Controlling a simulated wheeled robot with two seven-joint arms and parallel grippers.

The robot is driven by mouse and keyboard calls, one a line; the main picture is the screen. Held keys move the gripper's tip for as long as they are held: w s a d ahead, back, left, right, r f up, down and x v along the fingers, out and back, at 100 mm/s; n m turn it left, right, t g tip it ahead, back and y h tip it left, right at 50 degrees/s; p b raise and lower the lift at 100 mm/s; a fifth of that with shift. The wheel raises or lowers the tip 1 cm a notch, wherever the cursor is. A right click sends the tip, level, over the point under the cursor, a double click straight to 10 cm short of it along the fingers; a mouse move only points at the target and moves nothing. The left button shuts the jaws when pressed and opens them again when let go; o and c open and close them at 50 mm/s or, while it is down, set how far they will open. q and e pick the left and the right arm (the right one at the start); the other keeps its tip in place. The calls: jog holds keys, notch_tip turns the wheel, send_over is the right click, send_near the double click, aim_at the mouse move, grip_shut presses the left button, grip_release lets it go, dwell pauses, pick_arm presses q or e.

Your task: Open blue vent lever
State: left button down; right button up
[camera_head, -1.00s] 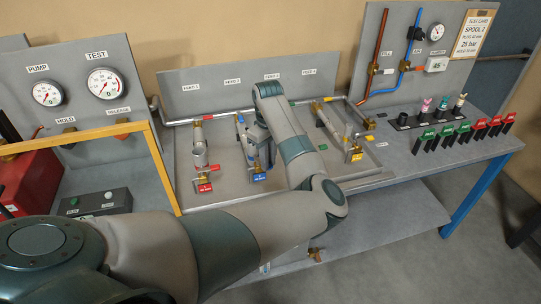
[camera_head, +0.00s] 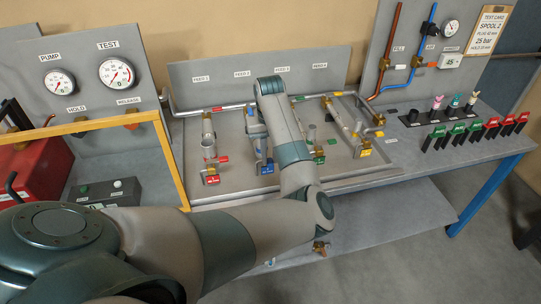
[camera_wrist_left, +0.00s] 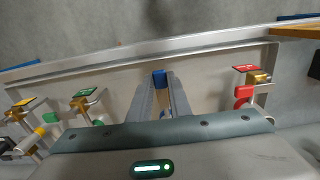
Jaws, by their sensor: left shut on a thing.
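My left gripper (camera_head: 259,150) reaches down over the second pipe branch on the bench panel, at the blue vent. In the left wrist view its two fingers (camera_wrist_left: 160,92) point away toward the blue tag (camera_wrist_left: 159,78), which also shows in the head view (camera_head: 266,167). The fingers are shut on the blue vent lever, which is mostly hidden between them. The lever's angle cannot be told. My right gripper is in neither view.
A red-tagged valve (camera_head: 211,180) stands left of the blue one, with green (camera_head: 319,160) and yellow (camera_head: 364,152) tags to the right. A yellow frame (camera_head: 95,125) and gauges stand left. Clips and bottles line the right bench.

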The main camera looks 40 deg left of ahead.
aim_at(269, 161)
pick_arm(q)
jog(key=shift+r, duration=0.1)
jog(key=c, duration=1.6)
grip_release()
jog(key=shift+c, duration=0.2)
jog(key=shift+r+b, duration=0.35)
jog(key=shift+r, duration=0.2)
notch_tip(269, 161, up, 16)
jog(key=b, duration=0.2)
jog(key=shift+r+b, duration=0.15)
jog(key=shift+b, duration=0.25)
jog(key=shift+a, duration=0.1)
